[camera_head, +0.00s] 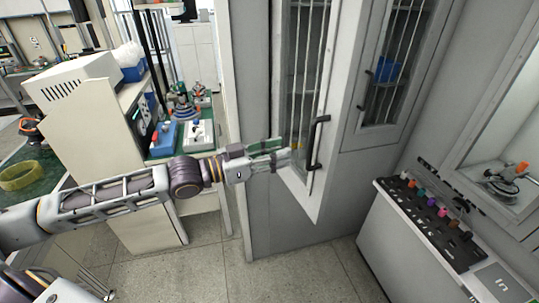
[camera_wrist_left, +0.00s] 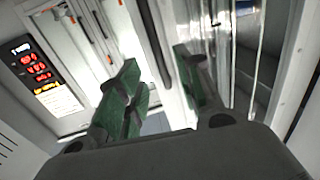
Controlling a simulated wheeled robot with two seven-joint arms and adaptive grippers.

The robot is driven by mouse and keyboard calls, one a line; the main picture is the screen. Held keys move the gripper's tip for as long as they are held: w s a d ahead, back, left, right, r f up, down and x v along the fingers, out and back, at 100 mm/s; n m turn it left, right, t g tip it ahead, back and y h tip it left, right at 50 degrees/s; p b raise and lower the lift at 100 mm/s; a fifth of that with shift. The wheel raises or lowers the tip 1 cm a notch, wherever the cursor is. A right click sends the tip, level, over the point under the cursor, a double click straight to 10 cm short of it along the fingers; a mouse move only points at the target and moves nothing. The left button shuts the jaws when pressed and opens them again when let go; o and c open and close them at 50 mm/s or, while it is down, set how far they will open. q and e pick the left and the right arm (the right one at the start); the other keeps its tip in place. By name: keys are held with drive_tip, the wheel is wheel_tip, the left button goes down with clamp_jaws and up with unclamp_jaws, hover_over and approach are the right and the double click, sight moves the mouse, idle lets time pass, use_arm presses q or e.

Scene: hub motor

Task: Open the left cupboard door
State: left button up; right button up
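The left cupboard door (camera_head: 341,78) is tall and pale, with a barred glass pane. Its lower corner juts toward me, out from the line of the neighbouring door, so it looks partly open. A black bar handle (camera_head: 317,143) stands upright on it. My left gripper (camera_head: 291,155) is just left of the handle, in front of the pane's lower part. In the left wrist view its green-padded fingers (camera_wrist_left: 160,95) are apart. A dark bar shows beyond the gap between them; I cannot tell whether they touch anything. My right gripper is not in view.
A closed right cupboard door (camera_head: 395,65) is beside it, with a blue bin (camera_head: 387,70) behind glass. A bench with instruments (camera_head: 198,134) is at left. The tiled floor (camera_head: 285,273) in front is clear.

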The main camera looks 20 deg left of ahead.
use_arm(q)
drive_tip(key=shift+v, duration=0.95)
idle(0.7)
